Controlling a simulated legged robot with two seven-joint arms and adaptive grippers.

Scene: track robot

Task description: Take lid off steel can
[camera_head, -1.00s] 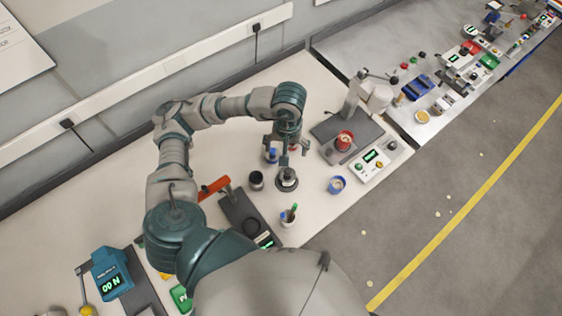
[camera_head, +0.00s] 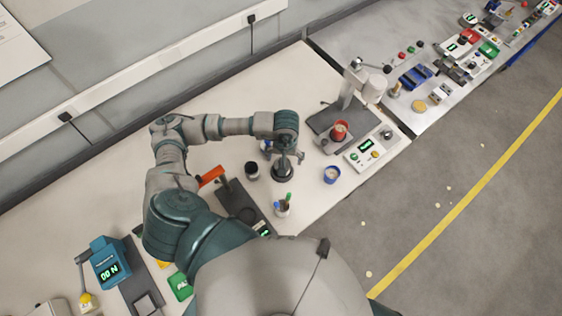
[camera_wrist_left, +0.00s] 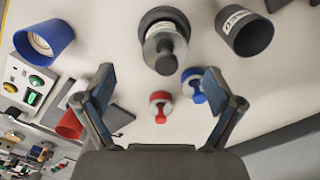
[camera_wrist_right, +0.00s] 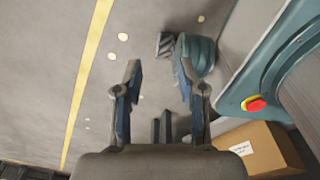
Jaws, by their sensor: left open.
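A dark round can with a grey knobbed lid (camera_head: 283,171) stands on the white bench in the head view. In the left wrist view its grey knob (camera_wrist_left: 166,45) and pale label band show at top centre. My left gripper (camera_head: 286,157) is over the can in the head view, partly covering it. In the left wrist view my left gripper (camera_wrist_left: 157,76) is open and empty, its fingers spread wide and the knob beyond the tips. My right gripper (camera_wrist_right: 158,66) is open and empty above the floor, away from the bench.
A dark open cup (camera_head: 252,169) is close left of the can. A blue cup (camera_head: 331,174) is to its right. Red-knobbed (camera_wrist_left: 160,105) and blue-knobbed (camera_wrist_left: 194,84) pieces are near the can. A pen holder (camera_head: 283,207) stands in front; a red can (camera_head: 338,131) is behind right.

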